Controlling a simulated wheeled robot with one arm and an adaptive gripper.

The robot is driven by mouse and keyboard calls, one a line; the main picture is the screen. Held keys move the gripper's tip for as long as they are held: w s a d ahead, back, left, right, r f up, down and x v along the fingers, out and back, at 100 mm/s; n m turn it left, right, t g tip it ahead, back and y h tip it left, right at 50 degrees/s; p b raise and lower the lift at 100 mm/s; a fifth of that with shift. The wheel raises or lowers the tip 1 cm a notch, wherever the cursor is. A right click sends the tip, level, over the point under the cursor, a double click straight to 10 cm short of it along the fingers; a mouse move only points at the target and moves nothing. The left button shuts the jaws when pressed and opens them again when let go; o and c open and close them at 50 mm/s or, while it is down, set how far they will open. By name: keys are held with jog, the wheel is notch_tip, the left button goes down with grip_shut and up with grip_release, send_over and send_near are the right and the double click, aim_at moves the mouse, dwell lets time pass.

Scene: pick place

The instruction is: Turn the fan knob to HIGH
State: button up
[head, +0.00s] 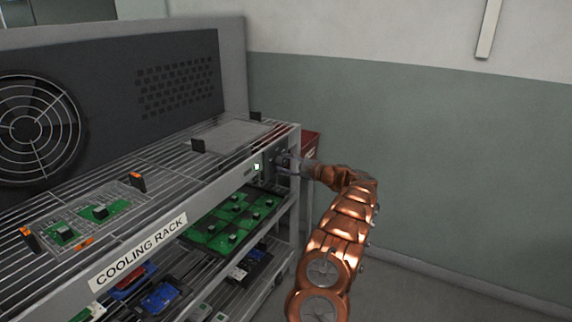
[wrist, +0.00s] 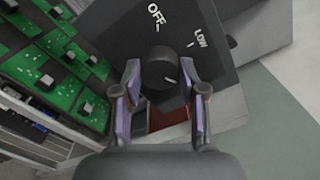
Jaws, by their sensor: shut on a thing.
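The fan knob (wrist: 158,72) is a dark round knob on a black panel (wrist: 118,28) in the wrist view. OFF is printed above it and LOW to its upper right; I cannot read HIGH. In the head view, my gripper (head: 287,165) reaches the right end of the cooling rack's front (head: 212,192), where the knob is too small to make out. A small lit square (head: 257,167) shows left of it.
The fan (head: 40,127) stands behind the rack's top shelf at left. Green circuit boards (head: 228,222) lie on the shelf below the gripper. A red box (head: 311,141) sits behind the rack's right end. Floor and wall at right are clear.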

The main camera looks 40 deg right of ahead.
jog(key=o, duration=1.2)
jog(key=shift+c, duration=0.2)
jog(key=v, duration=1.2)
